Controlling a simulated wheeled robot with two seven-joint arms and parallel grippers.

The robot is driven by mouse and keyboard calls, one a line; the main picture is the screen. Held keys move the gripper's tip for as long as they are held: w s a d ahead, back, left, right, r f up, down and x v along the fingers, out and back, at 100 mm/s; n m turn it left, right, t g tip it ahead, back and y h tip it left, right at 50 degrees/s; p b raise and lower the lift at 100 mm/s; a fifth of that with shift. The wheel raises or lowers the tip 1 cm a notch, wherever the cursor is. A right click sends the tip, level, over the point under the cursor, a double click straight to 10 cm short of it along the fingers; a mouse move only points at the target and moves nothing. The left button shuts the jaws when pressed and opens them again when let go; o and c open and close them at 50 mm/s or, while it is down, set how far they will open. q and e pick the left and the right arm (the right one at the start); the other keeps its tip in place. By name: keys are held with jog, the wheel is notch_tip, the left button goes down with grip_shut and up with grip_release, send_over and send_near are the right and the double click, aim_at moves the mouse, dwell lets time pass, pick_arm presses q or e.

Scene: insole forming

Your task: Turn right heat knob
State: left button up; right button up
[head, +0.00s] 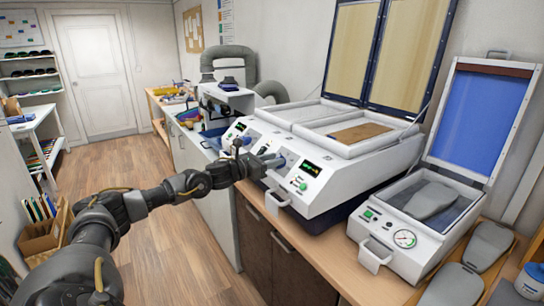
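A white heating machine (335,185) stands on the counter with its two lids raised. Its sloped front panel has a left display (240,127) and a right display (310,168), both lit green. A green control (302,186) sits just below the right display. My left gripper (262,155) is at the middle of this panel, to the left of the right display, with its fingers close to or touching the panel. It covers part of the panel, and I cannot make out a heat knob there or whether the fingers are shut. My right gripper is out of view.
A smaller press (385,228) with a blue-lined open lid and a gauge stands at the right, holding a grey insole. More grey insoles (487,245) and a blue cup (532,280) lie at the counter's right end. Wooden floor (160,240) is open at left.

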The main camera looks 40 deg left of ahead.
pick_arm(q)
jog(key=shift+w, duration=0.1)
jog(key=shift+c, duration=0.2)
grip_shut()
jog(key=shift+r, duration=0.1)
